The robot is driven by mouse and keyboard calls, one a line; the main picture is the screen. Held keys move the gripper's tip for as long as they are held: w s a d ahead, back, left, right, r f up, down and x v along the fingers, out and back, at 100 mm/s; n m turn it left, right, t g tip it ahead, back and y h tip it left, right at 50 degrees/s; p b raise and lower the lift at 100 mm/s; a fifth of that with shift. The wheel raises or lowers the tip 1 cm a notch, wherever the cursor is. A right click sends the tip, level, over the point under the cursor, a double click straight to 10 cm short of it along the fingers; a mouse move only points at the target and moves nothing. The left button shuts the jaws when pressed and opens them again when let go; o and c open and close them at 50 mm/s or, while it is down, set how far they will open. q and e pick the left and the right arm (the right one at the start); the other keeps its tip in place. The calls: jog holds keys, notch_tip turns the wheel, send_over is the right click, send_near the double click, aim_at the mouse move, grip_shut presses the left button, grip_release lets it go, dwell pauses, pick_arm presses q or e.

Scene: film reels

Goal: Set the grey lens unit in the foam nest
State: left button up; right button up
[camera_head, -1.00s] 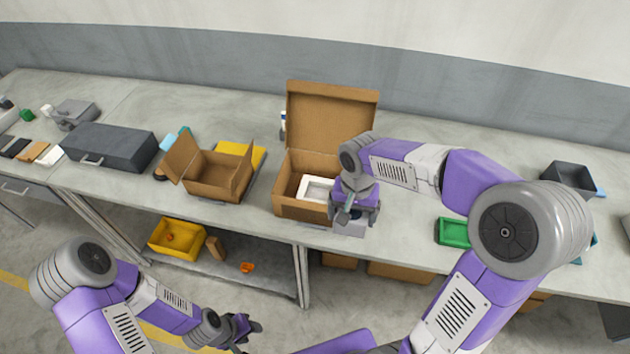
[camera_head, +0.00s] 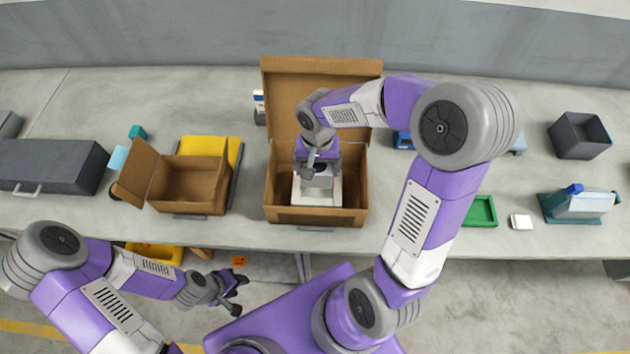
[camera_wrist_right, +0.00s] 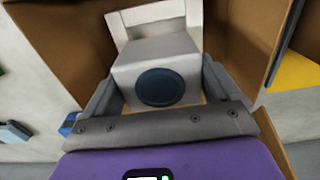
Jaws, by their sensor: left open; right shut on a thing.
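The grey lens unit (camera_wrist_right: 160,72) is a boxy block with a dark blue round lens, seen in the right wrist view between the fingers of my right gripper (camera_wrist_right: 160,95). In the head view my right gripper (camera_head: 317,178) is shut on it, inside the open cardboard box. The white foam nest (camera_head: 327,194) lies in that box, under and around the gripper; it also shows in the right wrist view (camera_wrist_right: 150,14). The gripper hides whether the unit touches the nest. My left gripper (camera_head: 232,284) is open and empty, in front of the table.
The large cardboard box (camera_head: 318,216) has its lid up at the back. A smaller open box (camera_head: 190,190) stands to its left, by a yellow item (camera_head: 205,146). A green tray (camera_head: 481,211) and a grey bin (camera_head: 580,136) stand right. A dark case (camera_head: 50,167) is far left.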

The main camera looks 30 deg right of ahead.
aim_at(317, 166)
notch_tip(317, 166, down, 3)
jog(key=shift+s, duration=0.15)
jog(key=shift+f+b, duration=0.55)
jog(key=shift+f, duration=1.25)
jog(key=shift+f, duration=0.15)
jog(key=o, duration=1.2)
jog(key=shift+r, duration=0.55)
notch_tip(317, 166, up, 11)
jog(key=shift+r+p, duration=0.15)
jog(key=shift+p, duration=1.05)
